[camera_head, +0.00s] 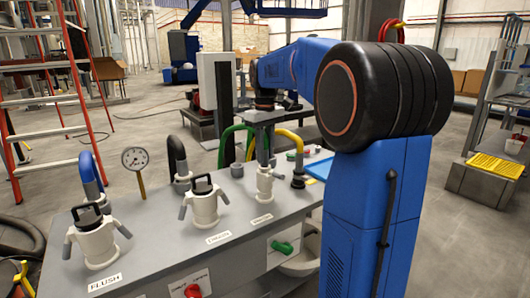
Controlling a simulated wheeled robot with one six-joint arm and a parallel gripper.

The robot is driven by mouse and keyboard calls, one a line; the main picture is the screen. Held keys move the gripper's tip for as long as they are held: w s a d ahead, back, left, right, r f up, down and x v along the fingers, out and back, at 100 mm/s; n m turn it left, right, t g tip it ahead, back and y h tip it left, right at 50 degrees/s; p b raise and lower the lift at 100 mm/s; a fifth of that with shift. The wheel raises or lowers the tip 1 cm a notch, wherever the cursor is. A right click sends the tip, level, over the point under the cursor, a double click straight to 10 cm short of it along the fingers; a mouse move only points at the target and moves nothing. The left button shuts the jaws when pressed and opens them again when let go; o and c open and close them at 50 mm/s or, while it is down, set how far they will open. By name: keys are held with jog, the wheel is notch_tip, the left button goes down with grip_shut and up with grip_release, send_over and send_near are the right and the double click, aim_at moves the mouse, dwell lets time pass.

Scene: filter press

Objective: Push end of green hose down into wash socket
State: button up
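The green hose (228,137) arches up from the back of the grey bench, and its right side runs down behind my gripper. My gripper (262,158) points down over the third white fitting (264,186), at the right of the row. Its fingers look close together around the hose's near end, but they are small and partly hidden. I cannot tell whether they grip the hose or whether its end is inside the fitting. The label (262,218) in front of this fitting is too small to read surely, so I cannot confirm it is the wash socket.
Two white fittings with black handles, one labelled FLUSH (97,240) and a middle one (204,205), stand left on the bench (165,255). Blue (90,172), black (177,153) and yellow (290,138) hoses rise nearby. Red ladders (75,75) stand behind.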

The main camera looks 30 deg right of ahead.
jog(key=o, duration=0.4)
notch_tip(320, 180, up, 17)
jog(key=s+a+f+m+t, duration=0.1)
jog(key=s+a+f, duration=0.45)
jog(key=s, duration=0.25)
jog(key=s+a+f+t, duration=0.1)
jog(key=s+a+f, duration=0.45)
jog(key=s, duration=0.25)
jog(key=s+a+f+t, duration=0.1)
jog(key=s+a+f, duration=0.1)
jog(key=s+f, duration=0.5)
jog(key=s+a+f+m+t, duration=0.1)
jog(key=s+a+f, duration=0.1)
jog(key=s+f, duration=0.5)
notch_tip(320, 180, down, 6)
jog(key=shift+a+f+t, duration=0.25)
jog(key=shift+a+t, duration=0.15)
